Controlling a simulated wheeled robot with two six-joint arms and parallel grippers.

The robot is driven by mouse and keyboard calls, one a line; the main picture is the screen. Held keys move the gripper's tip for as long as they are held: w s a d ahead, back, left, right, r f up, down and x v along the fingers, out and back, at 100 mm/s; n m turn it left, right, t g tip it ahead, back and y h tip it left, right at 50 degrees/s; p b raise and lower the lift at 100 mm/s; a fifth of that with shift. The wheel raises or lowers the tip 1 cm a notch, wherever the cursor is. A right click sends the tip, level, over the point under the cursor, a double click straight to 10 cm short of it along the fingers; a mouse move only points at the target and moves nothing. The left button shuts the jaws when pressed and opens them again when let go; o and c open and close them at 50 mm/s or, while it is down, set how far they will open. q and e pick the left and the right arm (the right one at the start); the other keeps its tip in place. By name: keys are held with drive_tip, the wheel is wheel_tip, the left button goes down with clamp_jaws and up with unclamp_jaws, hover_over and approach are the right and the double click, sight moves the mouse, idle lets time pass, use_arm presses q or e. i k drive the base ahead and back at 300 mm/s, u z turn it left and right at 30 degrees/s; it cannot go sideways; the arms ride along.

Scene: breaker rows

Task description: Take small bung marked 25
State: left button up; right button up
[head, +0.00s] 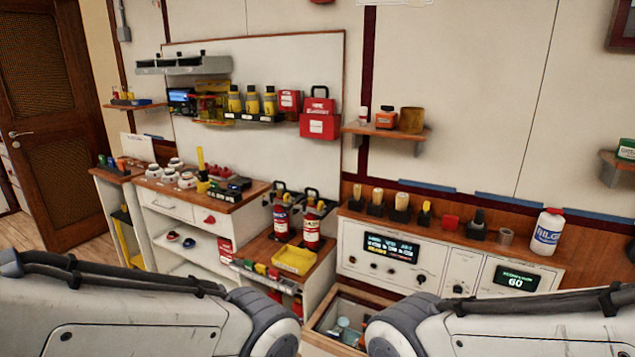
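Several small pale and yellow plug-like pieces stand in dark holders on the wooden counter at the right: a pale one (378,195), a larger pale one (402,200) and a small yellow one (427,206). They may be bungs, but no number is legible on them, so I cannot tell which, if any, is marked 25. My two arms enter from the lower left and lower right. Only their links and rounded joints show; both grippers are outside the picture.
A white control cabinet (345,262) with displays and knobs is under the counter. A white bottle (547,232) stands at its right. Two fire extinguishers (282,218) (312,226) and a yellow tray (294,259) are left of it. An open wooden bin (318,318) sits low in front.

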sight(356, 189)
drive_tip(key=u, duration=0.1)
drive_tip(key=i, duration=1.45)
drive_tip(key=z, duration=0.45)
